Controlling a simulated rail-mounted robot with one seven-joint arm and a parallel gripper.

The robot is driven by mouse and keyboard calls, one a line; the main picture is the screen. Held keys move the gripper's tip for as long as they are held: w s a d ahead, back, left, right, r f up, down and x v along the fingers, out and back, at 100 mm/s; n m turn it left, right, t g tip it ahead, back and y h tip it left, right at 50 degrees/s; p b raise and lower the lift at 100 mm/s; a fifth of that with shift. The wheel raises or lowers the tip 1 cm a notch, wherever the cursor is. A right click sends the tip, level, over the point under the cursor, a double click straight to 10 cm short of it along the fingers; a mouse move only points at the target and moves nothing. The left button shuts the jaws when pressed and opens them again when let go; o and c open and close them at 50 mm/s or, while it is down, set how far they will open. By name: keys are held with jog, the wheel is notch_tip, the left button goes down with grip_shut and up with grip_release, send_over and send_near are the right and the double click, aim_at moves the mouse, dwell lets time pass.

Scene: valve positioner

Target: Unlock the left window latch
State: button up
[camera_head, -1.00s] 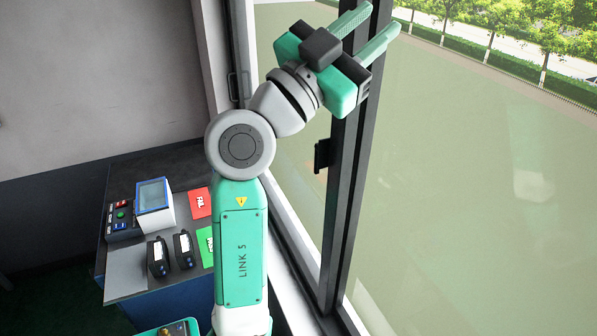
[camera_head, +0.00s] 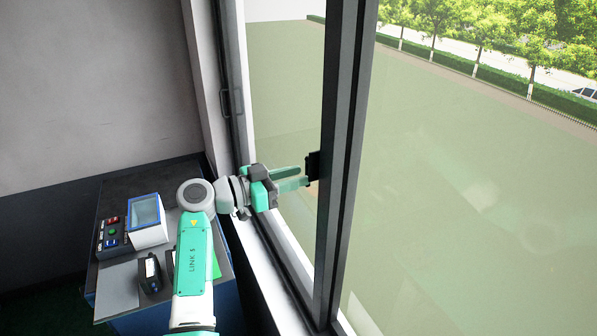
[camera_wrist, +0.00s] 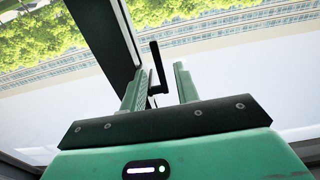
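The window latch (camera_head: 313,165) is a small black part on the left side of the dark middle window post. In the wrist view its black lever (camera_wrist: 158,62) stands up, slightly tilted, between my two green fingers. My gripper (camera_head: 301,176) reaches right from the arm, with its fingertips at the latch. It also shows in the wrist view (camera_wrist: 160,75), open, with a visible gap between lever and right finger. The left finger is close to the latch base; I cannot tell whether they touch.
The dark window post (camera_head: 340,150) stands just beyond the fingertips. A black handle (camera_head: 231,103) is on the left window frame. A desk (camera_head: 150,178) at lower left carries a blue-framed box (camera_head: 147,215), a button panel (camera_head: 112,235) and a small black device (camera_head: 150,275).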

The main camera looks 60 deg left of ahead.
jog(key=shift+w, duration=0.7)
jog(key=shift+c, duration=0.4)
grip_shut()
